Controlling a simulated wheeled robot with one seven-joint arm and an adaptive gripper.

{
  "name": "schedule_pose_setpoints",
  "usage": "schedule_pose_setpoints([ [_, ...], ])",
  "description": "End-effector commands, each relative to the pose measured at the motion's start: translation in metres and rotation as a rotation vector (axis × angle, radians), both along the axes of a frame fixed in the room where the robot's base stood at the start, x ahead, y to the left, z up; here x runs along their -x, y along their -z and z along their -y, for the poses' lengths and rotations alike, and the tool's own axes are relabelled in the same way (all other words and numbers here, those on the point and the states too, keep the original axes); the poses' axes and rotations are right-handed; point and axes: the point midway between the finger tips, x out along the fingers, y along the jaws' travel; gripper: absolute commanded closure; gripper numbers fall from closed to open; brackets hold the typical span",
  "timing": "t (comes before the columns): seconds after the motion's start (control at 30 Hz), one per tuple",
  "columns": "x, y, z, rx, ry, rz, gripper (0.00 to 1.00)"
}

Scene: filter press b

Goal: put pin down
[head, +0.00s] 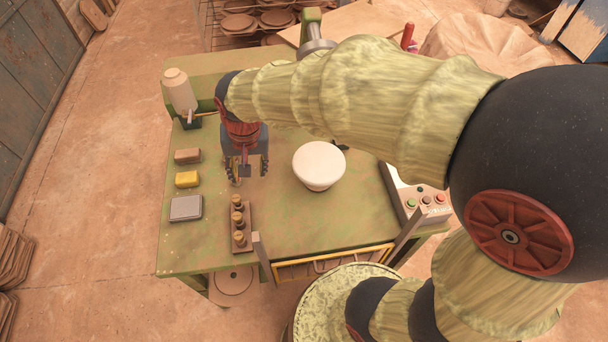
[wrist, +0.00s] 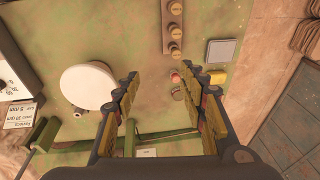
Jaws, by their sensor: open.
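My gripper (head: 247,173) is open over the left part of the green table (head: 210,235). In the wrist view, its two fingers (wrist: 164,78) are spread apart with a gap between them. A brown rack (head: 247,238) with three brass-topped pins (head: 238,220) stands in front of my gripper, and the rack also shows in the wrist view (wrist: 166,20).
A white round-topped piece (head: 319,162) stands right of my gripper. A brown block (head: 187,156), a yellow block (head: 187,179) and a grey square box (head: 186,208) line the left side. A bottle (head: 179,90) is at the back left. A button panel (head: 425,202) is at right.

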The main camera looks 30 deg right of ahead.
Motion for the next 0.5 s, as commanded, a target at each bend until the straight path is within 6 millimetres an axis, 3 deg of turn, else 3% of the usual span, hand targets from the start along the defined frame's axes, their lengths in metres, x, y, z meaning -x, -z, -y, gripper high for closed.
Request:
schedule_pose_setpoints([
  [0.03, 0.016, -0.024, 0.012, 0.005, -0.031, 0.042, 0.58],
  [0.2, 0.071, -0.076, 0.045, 0.050, -0.161, 0.158, 0.58],
  [0.4, 0.128, -0.103, 0.068, 0.119, -0.278, 0.259, 0.58],
  [0.5, 0.144, -0.106, 0.073, 0.144, -0.314, 0.284, 0.58],
])
